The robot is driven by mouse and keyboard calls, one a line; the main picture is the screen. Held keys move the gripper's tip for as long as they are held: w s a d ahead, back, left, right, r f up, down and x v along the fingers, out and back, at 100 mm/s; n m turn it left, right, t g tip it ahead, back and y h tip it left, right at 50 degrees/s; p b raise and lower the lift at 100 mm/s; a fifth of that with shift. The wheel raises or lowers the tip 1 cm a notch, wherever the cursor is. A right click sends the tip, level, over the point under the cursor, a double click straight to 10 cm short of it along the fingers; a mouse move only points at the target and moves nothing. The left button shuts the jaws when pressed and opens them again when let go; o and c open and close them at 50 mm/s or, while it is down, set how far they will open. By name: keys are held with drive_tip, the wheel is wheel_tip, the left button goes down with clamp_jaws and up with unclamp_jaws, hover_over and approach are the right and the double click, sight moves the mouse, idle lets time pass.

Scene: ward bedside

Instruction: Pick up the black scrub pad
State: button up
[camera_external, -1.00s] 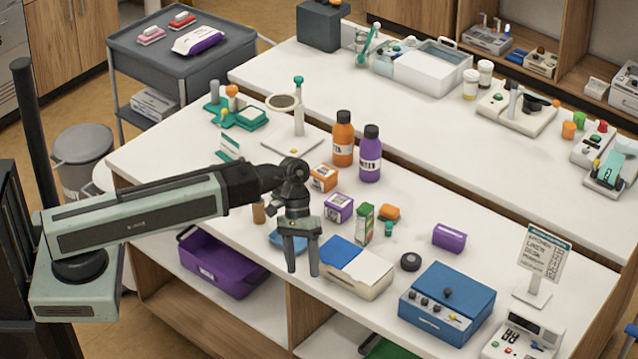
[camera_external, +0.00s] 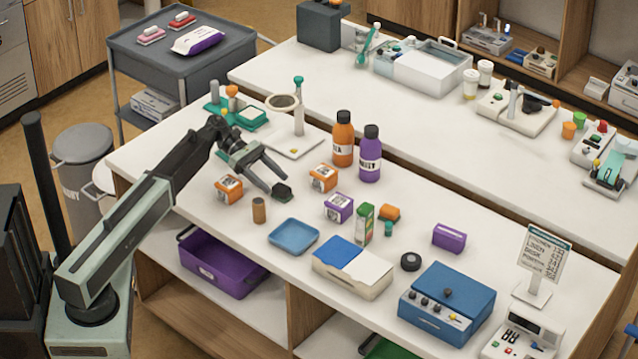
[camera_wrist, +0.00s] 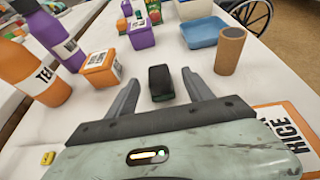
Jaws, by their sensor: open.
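The black scrub pad (camera_external: 282,192) is a small dark block on the white tabletop. In the wrist view the pad (camera_wrist: 161,83) lies between my two fingertips, with a gap on each side and a dark green edge at its near end. My gripper (camera_external: 279,187) reaches down to the right over the table, its tips at the pad. In the wrist view my gripper (camera_wrist: 160,84) is open, nothing clamped. The exact fingertip height above the table cannot be told.
An orange box (camera_external: 323,177) stands right of the pad, with an orange bottle (camera_external: 343,139) and a purple bottle (camera_external: 370,154) behind. Another orange box (camera_external: 229,188) and a brown cylinder (camera_external: 259,210) stand to the left. A blue tray (camera_external: 293,250) lies in front.

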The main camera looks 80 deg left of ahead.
sight(289, 194)
drive_tip(key=b+x, duration=0.2)
drive_tip(key=x, duration=0.4)
drive_tip(key=shift+w+d+f, duration=0.1)
drive_tip(key=shift+w+f, duration=0.15)
drive_tip(key=shift+f, duration=0.05)
drive_tip(key=shift+r, duration=0.1)
clamp_jaws()
drive_tip(key=shift+r, duration=0.15)
